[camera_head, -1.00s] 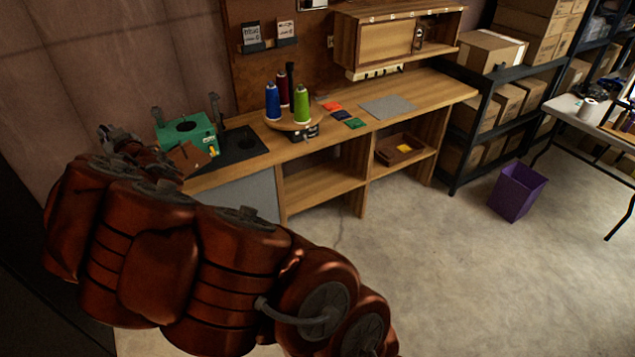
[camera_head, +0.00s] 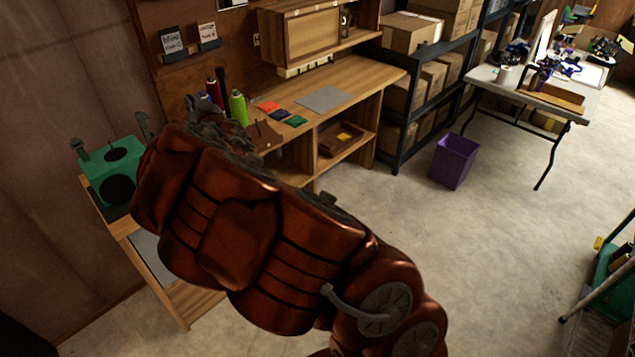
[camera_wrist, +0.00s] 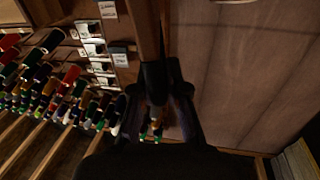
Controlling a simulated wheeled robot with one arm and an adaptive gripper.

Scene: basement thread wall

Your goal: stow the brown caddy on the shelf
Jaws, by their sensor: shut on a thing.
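The brown caddy (camera_head: 264,136) shows as a small brown panel just beyond my arm in the head view, in front of the bench's open bays. In the wrist view, a brown upright part of it (camera_wrist: 147,30) runs between the fingers. My gripper (camera_wrist: 160,78) is shut on it. In the head view my arm hides most of the gripper and the caddy's lower part. The wooden bench has an open lower shelf (camera_head: 361,150), where a brown tray (camera_head: 335,146) with a yellow item sits. A wall shelf unit (camera_head: 312,35) hangs above the bench.
Thread cones (camera_head: 238,108) stand on the bench behind my arm. A green machine (camera_head: 112,170) is at the bench's left end. Black racks with boxes (camera_head: 412,33), a purple bin (camera_head: 454,161) and a white table (camera_head: 508,88) lie right. The floor between is clear.

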